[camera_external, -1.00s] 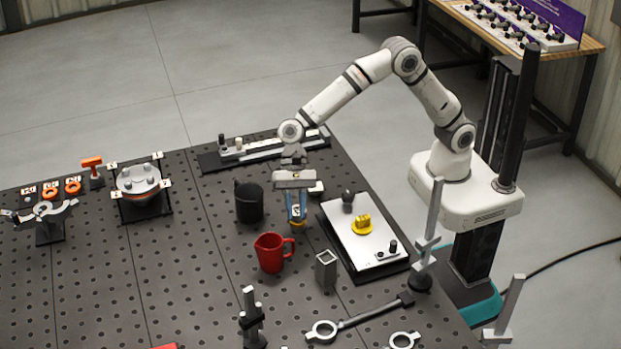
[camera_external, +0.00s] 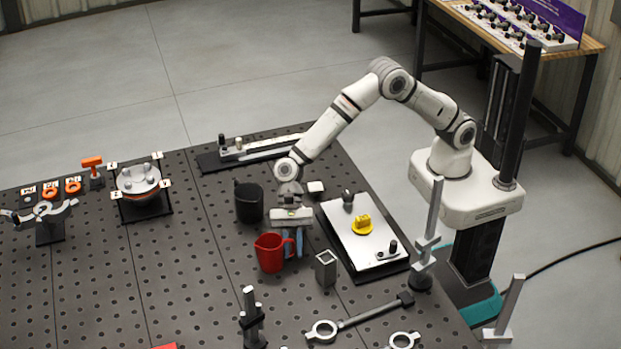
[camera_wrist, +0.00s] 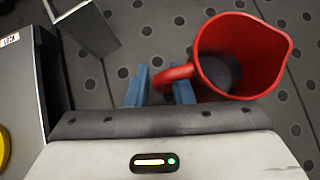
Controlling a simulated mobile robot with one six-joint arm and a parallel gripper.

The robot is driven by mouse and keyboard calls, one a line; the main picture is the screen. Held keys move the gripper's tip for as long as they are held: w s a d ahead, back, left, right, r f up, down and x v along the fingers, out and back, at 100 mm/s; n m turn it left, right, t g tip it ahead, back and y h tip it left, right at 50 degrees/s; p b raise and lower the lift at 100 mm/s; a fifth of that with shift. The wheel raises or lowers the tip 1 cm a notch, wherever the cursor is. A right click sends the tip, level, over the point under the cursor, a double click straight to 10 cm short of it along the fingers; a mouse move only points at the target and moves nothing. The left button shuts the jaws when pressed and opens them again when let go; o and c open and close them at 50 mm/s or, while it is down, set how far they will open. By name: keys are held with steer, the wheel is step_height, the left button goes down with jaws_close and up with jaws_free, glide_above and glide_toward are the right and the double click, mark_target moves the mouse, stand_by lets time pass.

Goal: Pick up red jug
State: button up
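The red jug (camera_external: 268,254) stands upright on the dark perforated table in the outside view, its handle facing right. In the wrist view the jug (camera_wrist: 262,50) is seen from above at upper right, and its handle points left toward the fingers. My gripper (camera_external: 292,246) points down at the jug's handle side. In the wrist view the two blue fingers of my gripper (camera_wrist: 160,90) are apart, with the handle's outer end between them. I cannot tell whether either finger touches the handle.
A black mug (camera_external: 249,203) stands behind the jug. A square grey tube (camera_external: 326,269) stands close at right, also in the wrist view (camera_wrist: 88,28). A plate (camera_external: 345,238) with a yellow piece (camera_external: 362,225) lies further right. The table in front-left of the jug is clear.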

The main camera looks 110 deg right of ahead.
jaws_close()
steer(key=shift+r, duration=0.15)
stand_by(0.4)
